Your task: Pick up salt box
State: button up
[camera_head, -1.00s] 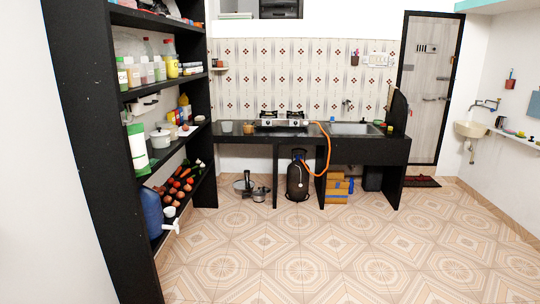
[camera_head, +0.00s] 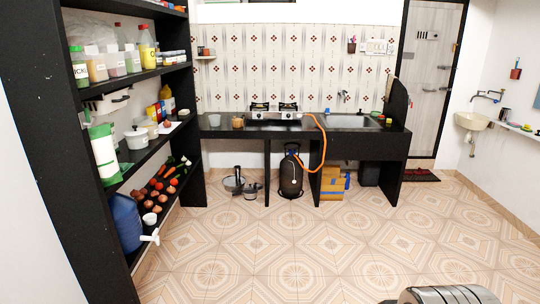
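I cannot tell for sure which thing is the salt box. The black shelf unit (camera_head: 66,120) at the left holds labelled jars and bottles, such as a yellow bottle (camera_head: 147,48), on an upper shelf. Below are a tall white container with green ends (camera_head: 105,155), a white lidded pot (camera_head: 137,137) and small coloured packs (camera_head: 155,110). Small containers also stand on a little wall shelf (camera_head: 206,57). Their labels are too small to read. My gripper is not in view; only a grey rounded part of my arm shows at the bottom right.
A black counter (camera_head: 240,130) along the back wall holds a stove (camera_head: 275,113) and a sink (camera_head: 348,121). A gas cylinder (camera_head: 290,175) with an orange hose and cardboard boxes (camera_head: 333,185) stand below. The tiled floor (camera_head: 300,245) in front is clear.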

aim_at(236, 124)
jog(key=u, duration=0.15)
jog(key=i, duration=2.9)
jog(key=u, duration=0.45)
jog(key=i, duration=1.5)
jog(key=u, duration=0.3)
jog(key=i, duration=1.65)
jog(key=u, duration=0.15)
